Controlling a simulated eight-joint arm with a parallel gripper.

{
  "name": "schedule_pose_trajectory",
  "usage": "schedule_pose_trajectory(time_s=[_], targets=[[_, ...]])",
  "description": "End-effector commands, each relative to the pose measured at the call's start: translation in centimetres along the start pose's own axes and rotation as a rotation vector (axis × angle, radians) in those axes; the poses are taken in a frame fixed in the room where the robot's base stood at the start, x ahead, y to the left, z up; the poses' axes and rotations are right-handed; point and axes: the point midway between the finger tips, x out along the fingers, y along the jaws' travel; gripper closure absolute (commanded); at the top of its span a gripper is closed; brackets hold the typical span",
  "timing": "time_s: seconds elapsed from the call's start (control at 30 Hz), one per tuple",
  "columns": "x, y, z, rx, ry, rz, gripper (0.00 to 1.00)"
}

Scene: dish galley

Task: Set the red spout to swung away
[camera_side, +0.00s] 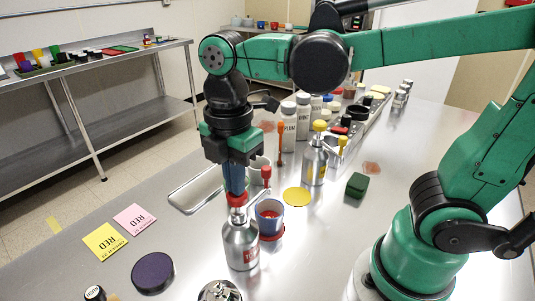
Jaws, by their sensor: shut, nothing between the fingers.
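A silver bottle (240,245) with a red label stands upright at front centre. Its red top (237,200) is directly under my gripper (236,190). The gripper points down, its fingers shut and empty, at or just above the top; I cannot tell if they touch. A red upright knob (266,174) shows to the right of the fingers and looks like part of the red spout. The spout's arm and exact direction are partly hidden. A blue cup with red inside (269,213) stands right of the bottle on a red disc (272,236).
A similar bottle with a yellow top (315,162) stands behind to the right, near a yellow disc (298,197) and a green block (357,185). White jars (289,122) stand farther back. A purple disc (152,272) and two cards (105,241) lie front left.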

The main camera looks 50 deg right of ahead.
Motion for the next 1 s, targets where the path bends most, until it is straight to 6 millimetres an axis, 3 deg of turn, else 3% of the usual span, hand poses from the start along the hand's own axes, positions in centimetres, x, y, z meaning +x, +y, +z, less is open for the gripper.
schedule_pose_trajectory(time_s=[0.4,0.5,0.6,0.7,0.8,1.0], targets=[[0.0,0.0,0.0,0.0,0.0,0.0,0.97],[-0.4,0.1,0.8,0.073,0.0,0.0,0.69],[-1.7,0.3,3.2,0.326,0.0,0.0,0.45],[-3.0,0.2,5.7,0.594,0.0,0.0,0.45],[-3.7,-0.1,7.1,0.756,0.0,0.0,0.45],[-2.0,-0.1,7.3,0.792,0.0,0.0,0.45]])
